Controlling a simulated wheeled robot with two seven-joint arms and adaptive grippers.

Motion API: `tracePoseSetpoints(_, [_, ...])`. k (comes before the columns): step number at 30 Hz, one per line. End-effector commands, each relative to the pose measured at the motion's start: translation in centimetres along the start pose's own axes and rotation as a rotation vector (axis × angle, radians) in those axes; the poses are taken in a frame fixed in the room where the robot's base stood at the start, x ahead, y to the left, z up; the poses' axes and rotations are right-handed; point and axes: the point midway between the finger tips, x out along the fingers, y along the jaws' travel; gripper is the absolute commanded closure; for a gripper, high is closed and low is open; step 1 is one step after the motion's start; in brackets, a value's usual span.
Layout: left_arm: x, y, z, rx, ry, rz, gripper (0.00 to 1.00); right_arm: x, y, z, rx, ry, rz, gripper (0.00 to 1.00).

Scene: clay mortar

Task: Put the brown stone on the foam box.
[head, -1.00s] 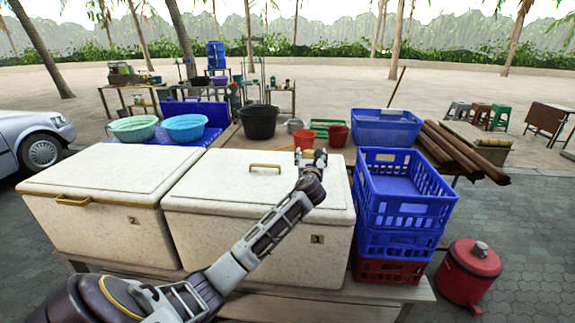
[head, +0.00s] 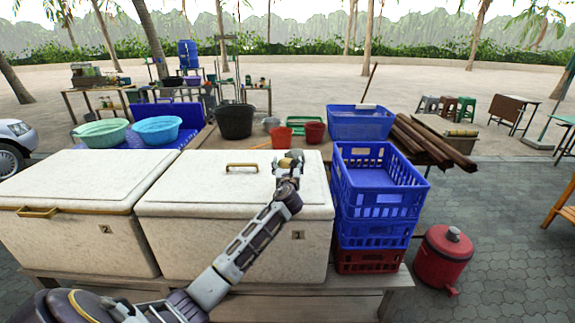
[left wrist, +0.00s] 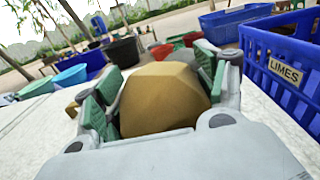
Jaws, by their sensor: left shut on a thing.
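The brown stone (left wrist: 162,98) is a rounded, faceted tan lump that fills the space between the fingers in the left wrist view. My left gripper (head: 290,163) is shut on it, with a green-padded finger on each side. In the head view only a small part of the stone (head: 285,162) shows at the fingertips. The gripper is over the right part of the white foam box (head: 230,205) marked 1, near its lid's far right edge. I cannot tell whether the stone touches the lid. My right gripper is not in view.
Blue crates (head: 378,190) stand right beside the foam box, stacked on a red one. A second white box (head: 75,190) stands to the left. Behind are a black tub (head: 235,121), red buckets (head: 315,131) and a blue basin (head: 360,121). Much of the lid is bare.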

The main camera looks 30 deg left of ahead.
Motion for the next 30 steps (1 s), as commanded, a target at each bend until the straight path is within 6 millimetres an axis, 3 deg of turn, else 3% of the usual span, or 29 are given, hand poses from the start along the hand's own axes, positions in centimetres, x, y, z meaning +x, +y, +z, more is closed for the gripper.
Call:
tracePoseSetpoints(12, [0.0, 0.0, -3.8, -0.001, -0.005, -0.001, 0.92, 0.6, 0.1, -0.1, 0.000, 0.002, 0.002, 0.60])
tracePoseSetpoints(28, [0.0, 0.0, -4.2, 0.000, -0.006, -0.001, 0.92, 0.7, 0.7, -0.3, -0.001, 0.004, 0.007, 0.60])
tracePoseSetpoints(29, [0.0, 0.0, -4.7, 0.001, 0.001, 0.000, 0.26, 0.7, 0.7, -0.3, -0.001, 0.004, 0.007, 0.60])
tracePoseSetpoints(30, [0.0, 0.0, -4.7, 0.001, 0.000, 0.000, 0.21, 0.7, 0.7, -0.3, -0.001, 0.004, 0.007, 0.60])
